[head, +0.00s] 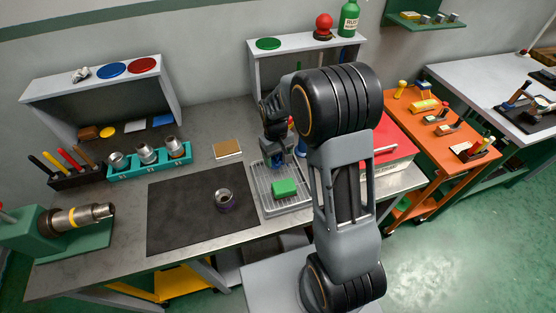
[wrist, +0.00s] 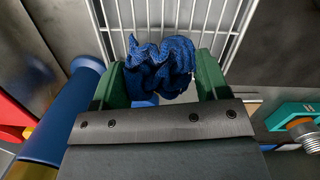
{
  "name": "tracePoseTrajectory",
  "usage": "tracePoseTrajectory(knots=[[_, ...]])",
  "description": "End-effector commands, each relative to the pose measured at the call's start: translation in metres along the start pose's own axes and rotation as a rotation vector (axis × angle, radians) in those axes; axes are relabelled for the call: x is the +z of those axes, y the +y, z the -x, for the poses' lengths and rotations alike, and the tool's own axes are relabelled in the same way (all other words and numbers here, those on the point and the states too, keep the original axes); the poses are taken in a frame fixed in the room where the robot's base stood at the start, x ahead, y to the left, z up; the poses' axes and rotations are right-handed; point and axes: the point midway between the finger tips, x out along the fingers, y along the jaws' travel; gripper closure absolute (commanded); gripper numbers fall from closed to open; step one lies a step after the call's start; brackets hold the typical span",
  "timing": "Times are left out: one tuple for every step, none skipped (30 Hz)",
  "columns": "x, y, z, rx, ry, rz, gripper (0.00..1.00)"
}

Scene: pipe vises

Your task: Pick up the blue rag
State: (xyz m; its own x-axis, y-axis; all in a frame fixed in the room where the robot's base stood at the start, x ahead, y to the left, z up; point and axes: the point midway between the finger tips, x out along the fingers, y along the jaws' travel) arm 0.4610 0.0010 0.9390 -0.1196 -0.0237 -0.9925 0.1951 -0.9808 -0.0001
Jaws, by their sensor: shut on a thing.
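The blue rag (wrist: 160,66) is a crumpled, dark blue textured cloth. In the wrist view it is bunched between the two green fingers of my gripper (wrist: 162,82), which is shut on it. The rag shows in front of the wire rack of a drip tray (wrist: 112,14); I cannot tell whether it touches the rack. In the head view my gripper (head: 273,158) is over the back part of the same tray (head: 266,200). There the rag is hard to make out against the gripper and my arm.
A dark mat (head: 180,215) with a metal ring (head: 224,199) lies to the left. A blue cylinder (wrist: 65,112) stands close beside my gripper. A red-lidded box (head: 390,140) is to the right.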

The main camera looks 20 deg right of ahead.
Motion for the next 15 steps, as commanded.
tracePoseTrajectory(knots=[[0.000,0.000,0.009,0.001,0.006,0.000,0.53],[0.003,-0.002,0.013,0.001,0.005,0.001,0.53],[0.006,-0.008,0.019,0.001,0.007,0.002,0.53],[0.010,-0.012,0.024,0.001,0.007,0.002,0.53],[0.014,-0.017,0.030,0.001,0.008,0.003,0.53],[0.019,-0.023,0.038,0.001,0.008,0.004,0.53],[0.022,-0.027,0.044,0.001,0.009,0.003,0.53],[0.027,-0.032,0.050,0.001,0.008,0.004,0.53],[0.032,-0.038,0.058,0.001,0.007,0.004,0.54],[0.035,-0.042,0.064,0.001,0.008,0.003,0.54],[0.040,-0.047,0.068,0.001,0.006,0.004,0.54],[0.045,-0.055,0.070,0.001,0.006,0.006,0.54],[0.050,-0.061,0.072,0.001,0.005,0.006,0.54],[0.054,-0.066,0.074,0.001,0.004,0.006,0.54],[0.058,-0.073,0.077,0.001,0.005,0.005,0.54]])
